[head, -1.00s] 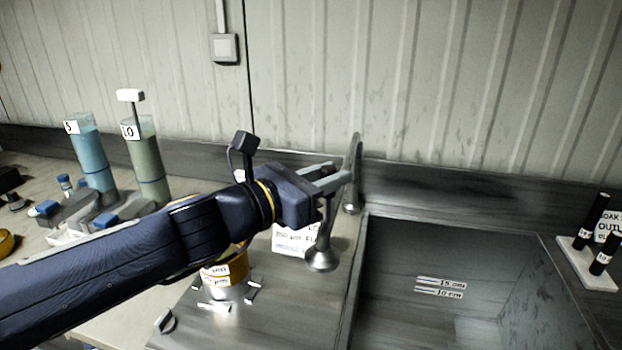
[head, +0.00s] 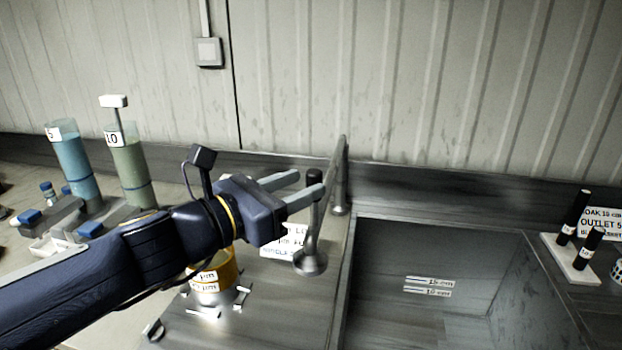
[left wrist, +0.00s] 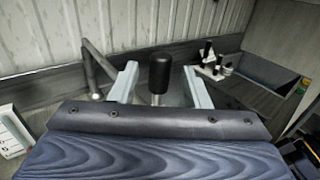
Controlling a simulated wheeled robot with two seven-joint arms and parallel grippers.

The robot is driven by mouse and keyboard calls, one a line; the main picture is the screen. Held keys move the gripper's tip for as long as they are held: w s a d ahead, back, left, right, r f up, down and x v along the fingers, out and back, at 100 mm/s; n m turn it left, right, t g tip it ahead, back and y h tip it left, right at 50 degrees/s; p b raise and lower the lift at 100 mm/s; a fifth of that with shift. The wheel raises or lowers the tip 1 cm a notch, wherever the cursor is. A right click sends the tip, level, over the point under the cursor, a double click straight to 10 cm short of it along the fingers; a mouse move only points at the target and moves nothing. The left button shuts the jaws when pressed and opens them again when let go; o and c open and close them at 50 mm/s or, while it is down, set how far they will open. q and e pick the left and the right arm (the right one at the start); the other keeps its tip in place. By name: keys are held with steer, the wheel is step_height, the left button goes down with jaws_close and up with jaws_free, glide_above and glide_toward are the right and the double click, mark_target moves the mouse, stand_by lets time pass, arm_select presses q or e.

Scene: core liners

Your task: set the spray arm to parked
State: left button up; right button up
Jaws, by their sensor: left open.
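The spray arm (head: 331,165) is a grey metal bar on an upright post at the back of the counter, left of the sink. It reaches forward to a flared spray head (head: 310,262) over the counter beside the sink's left edge. A black upright handle (head: 314,178) stands on it. My left gripper (head: 310,181) is open, its fingertips at the handle. In the left wrist view the black handle (left wrist: 159,74) stands between the two pale fingers (left wrist: 160,84), with gaps on both sides. My right gripper is not in view.
The sink (head: 400,255) is empty, with depth marks on its wall. A white block with black pegs (head: 572,262) stands to its right. A yellow-banded container (head: 215,275), a label card (head: 284,243) and blue and green cylinders (head: 130,165) stand left.

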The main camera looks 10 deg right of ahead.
arm_select(q)
steer(key=v, duration=0.4)
steer(key=shift+a, duration=0.1)
steer(key=shift+s, duration=0.1)
steer(key=s+a+f+m+g+y, duration=0.2)
steer(key=s+a+f+m+y, duration=0.3)
steer(key=s+a+f+m, duration=0.4)
steer(key=s+a+f+m+g+y, duration=0.2)
steer(key=s+a+f+m+y, duration=0.4)
steer(key=f+m, duration=0.8)
steer(key=s+a+f, duration=0.2)
steer(key=s+a, duration=0.1)
steer(key=a, duration=0.2)
steer(key=shift+s+g, duration=0.3)
steer(key=shift+g, duration=0.1)
